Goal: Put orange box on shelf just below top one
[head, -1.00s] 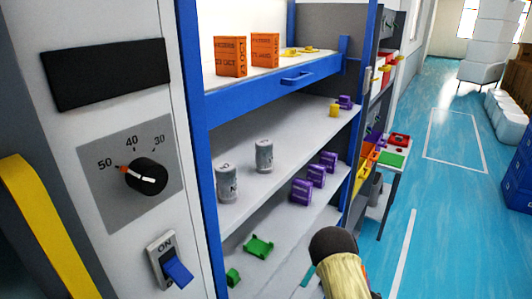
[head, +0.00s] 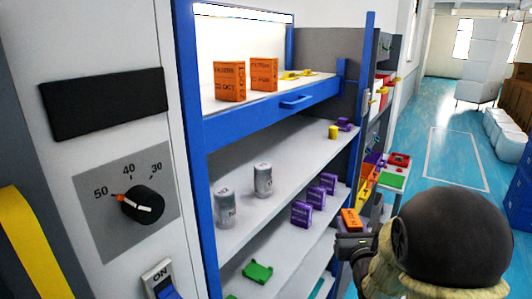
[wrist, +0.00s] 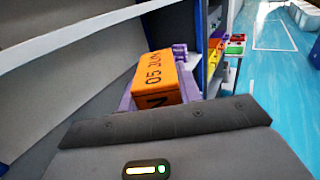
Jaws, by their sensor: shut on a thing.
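My gripper (head: 349,240) is shut on an orange box (head: 351,219) and holds it just outside the rack's front, at the right end. The held box also shows in the wrist view (wrist: 165,82), tilted, with black print on its face. The shelf just below the top one (head: 285,150) holds two grey cans (head: 225,208) (head: 263,180) at its left and middle, and a yellow item (head: 333,132) at its far right. Two other orange boxes (head: 229,82) (head: 264,74) stand on the top shelf (head: 300,85). The fingertips are partly hidden by my arm.
Purple boxes (head: 302,214) stand on the lower shelf, near the held box. A green holder (head: 258,271) lies lower down. A blue upright (head: 362,110) bounds the rack on the right. Bare room lies on the second shelf between the cans and the yellow item.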

